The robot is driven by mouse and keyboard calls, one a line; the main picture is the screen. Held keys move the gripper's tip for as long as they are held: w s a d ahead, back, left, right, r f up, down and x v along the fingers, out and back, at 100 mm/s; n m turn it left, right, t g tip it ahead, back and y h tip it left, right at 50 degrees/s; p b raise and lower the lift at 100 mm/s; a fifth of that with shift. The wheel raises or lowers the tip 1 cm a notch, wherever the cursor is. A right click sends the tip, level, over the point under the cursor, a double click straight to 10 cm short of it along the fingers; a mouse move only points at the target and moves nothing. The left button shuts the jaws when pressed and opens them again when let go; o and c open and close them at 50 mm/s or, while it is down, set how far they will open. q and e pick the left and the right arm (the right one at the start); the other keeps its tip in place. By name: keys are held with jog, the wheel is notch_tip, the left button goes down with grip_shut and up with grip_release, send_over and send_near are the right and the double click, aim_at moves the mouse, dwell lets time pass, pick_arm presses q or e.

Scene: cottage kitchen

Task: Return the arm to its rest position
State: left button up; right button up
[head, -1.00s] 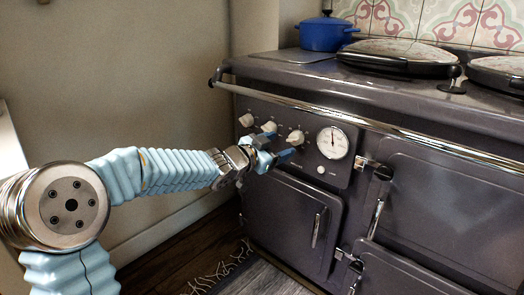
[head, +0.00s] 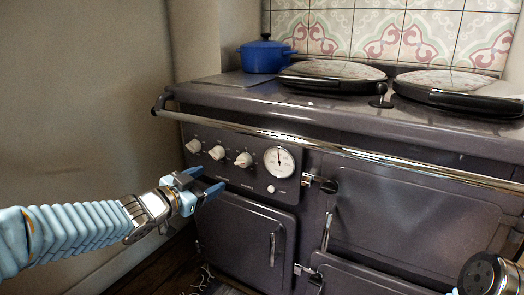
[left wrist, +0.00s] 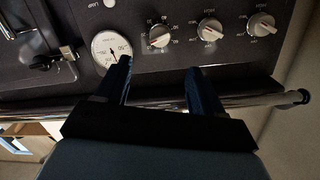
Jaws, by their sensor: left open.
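My left gripper (head: 209,181) is open and empty in front of the range cooker (head: 240,220), just below and apart from the knobs in the head view. In the left wrist view its two dark blue fingers (left wrist: 158,68) are spread with nothing between them. The left arm (head: 80,232) reaches in from the lower left. The control panel has three white knobs, with the right one (head: 243,160) nearest the round dial (head: 279,161). The knobs also show in the left wrist view (left wrist: 210,30), turned upside down.
A chrome rail (head: 330,147) runs along the cooker's front edge. Oven doors with handles (head: 272,245) lie below. A blue pot (head: 264,56) and two round hob lids (head: 331,74) are on top. Plain wall (head: 90,100) is at the left, with free room before it.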

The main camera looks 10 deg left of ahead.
pick_arm(q)
jog(key=s+d+f+n+g+y+p, duration=0.1)
jog(key=s+d+f+n+g+p, duration=0.2)
jog(key=f, duration=1.1)
jog(key=s+d+f+n+g, duration=0.1)
jog(key=d+f+n+g, duration=0.25)
jog(key=f, duration=0.95)
jog(key=s+d+f+n+g+p, duration=0.1)
jog(key=s+d+f+g, duration=0.2)
jog(key=s+f, duration=0.5)
jog(key=s+d+f+n+g+p, duration=0.1)
jog(key=s+d+f+g, duration=0.3)
jog(key=s+f, duration=0.5)
jog(key=s+n+g, duration=0.1)
jog(key=s, duration=0.3)
jog(key=shift+s+y+p, duration=0.25)
jog(key=shift+y+p, duration=0.05)
jog(key=shift+y, duration=0.1)
